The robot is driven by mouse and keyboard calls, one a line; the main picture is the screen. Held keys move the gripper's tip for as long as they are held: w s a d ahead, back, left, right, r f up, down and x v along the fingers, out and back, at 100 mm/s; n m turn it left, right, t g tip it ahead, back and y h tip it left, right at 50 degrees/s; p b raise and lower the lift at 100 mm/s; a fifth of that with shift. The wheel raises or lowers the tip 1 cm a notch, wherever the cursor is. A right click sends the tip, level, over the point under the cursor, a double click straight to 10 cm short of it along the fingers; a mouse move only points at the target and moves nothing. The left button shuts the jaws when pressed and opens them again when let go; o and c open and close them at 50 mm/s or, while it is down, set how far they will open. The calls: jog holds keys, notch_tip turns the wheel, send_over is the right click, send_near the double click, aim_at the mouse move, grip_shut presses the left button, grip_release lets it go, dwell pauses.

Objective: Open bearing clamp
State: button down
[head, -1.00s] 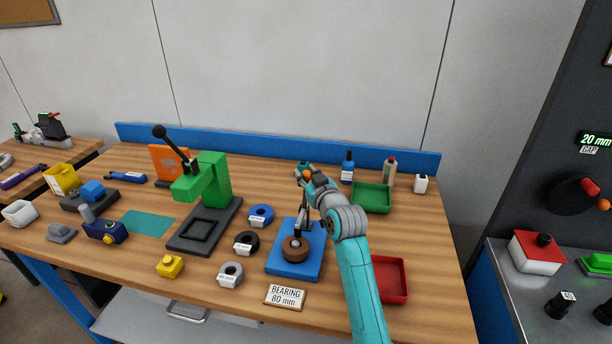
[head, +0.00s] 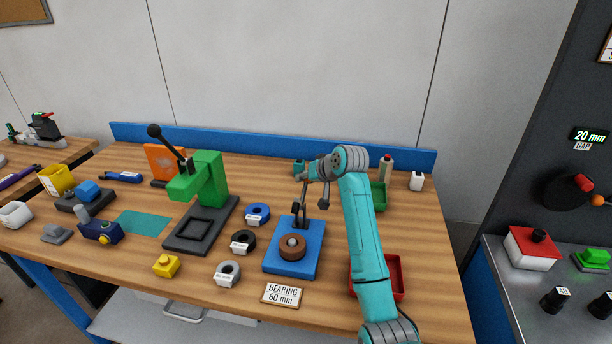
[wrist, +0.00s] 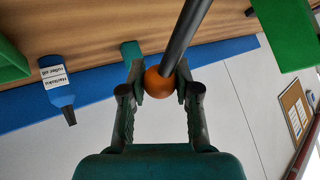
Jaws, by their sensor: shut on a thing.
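The bearing clamp stands on a blue base plate (head: 279,262) on the bench. A brown ring (head: 291,253) sits on the plate, and a grey round centre shows in it. The clamp's dark upright (head: 301,216) rises behind the ring, with its upper linkage (head: 324,199) raised clear of the ring. In the wrist view my gripper (wrist: 162,82) is shut on the orange ball knob (wrist: 159,84) of the dark lever bar (wrist: 188,32). In the head view my gripper (head: 305,171) is above and behind the ring, and the knob is largely hidden there.
A green press (head: 210,185) stands left of the clamp. Blue, black and grey ring parts lie between them. A green tray (head: 378,195) and a red tray (head: 397,278) lie right, partly behind my arm. Bottles stand at the back. A bearing sign (head: 283,295) is in front.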

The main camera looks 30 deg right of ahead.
jog(key=shift+w+d+f+g+y, duration=0.15)
jog(key=shift+f+g+y, duration=0.2)
jog(key=shift+f, duration=0.3)
jog(key=c, duration=0.8)
grip_release()
jog(key=v, duration=1.2)
jog(key=shift+w+r, duration=0.1)
